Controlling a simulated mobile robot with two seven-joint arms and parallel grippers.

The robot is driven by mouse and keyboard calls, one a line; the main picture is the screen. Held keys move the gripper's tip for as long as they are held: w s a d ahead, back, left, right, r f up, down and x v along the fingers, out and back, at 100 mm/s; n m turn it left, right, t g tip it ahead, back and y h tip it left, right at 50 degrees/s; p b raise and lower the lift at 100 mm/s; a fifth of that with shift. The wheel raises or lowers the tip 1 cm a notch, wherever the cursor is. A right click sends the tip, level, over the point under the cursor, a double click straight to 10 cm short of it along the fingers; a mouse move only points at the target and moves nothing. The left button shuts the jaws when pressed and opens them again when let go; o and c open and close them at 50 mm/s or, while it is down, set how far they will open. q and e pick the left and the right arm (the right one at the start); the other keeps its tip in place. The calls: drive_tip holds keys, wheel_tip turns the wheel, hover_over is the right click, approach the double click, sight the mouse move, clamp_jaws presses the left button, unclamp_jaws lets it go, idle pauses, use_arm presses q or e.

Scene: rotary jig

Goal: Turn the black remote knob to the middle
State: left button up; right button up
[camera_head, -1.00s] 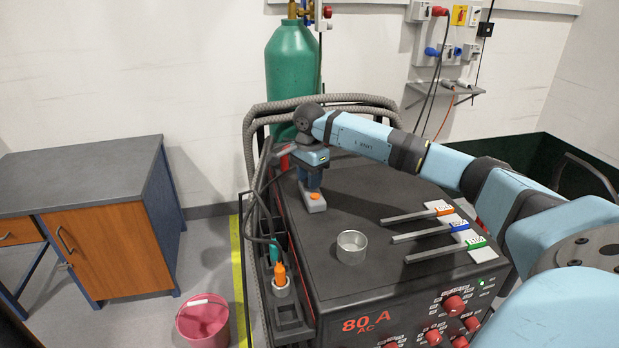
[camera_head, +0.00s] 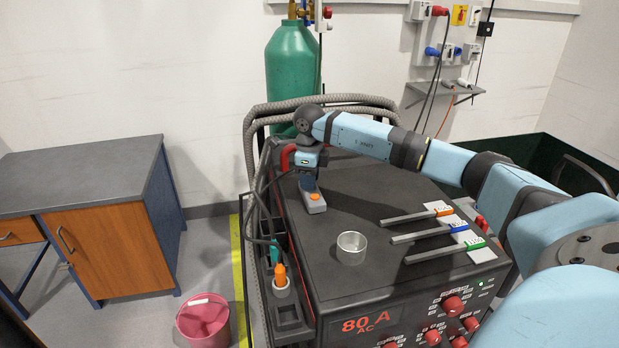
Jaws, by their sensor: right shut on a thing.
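The remote (camera_head: 314,203) is a small grey box with an orange button. It lies on the dark top of the welding machine (camera_head: 350,285), towards its left side. My right gripper (camera_head: 308,183) points down at the far part of the remote, shut on the black knob. The fingers and the gripper body hide most of the knob, so its pointer position cannot be read. My left gripper is not in the view.
A green gas cylinder (camera_head: 292,88) and grey hoses (camera_head: 340,104) stand behind. A pink bucket (camera_head: 204,320) is on the floor.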

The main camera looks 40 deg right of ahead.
drive_tip(key=shift+m, duration=1.5)
drive_tip(key=o, duration=0.9)
drive_tip(key=shift+o, duration=0.2)
drive_tip(key=shift+r, duration=0.1)
wheel_tip(320, 180, up, 14)
drive_tip(key=shift+b, duration=0.4)
drive_tip(key=shift+f, duration=0.2)
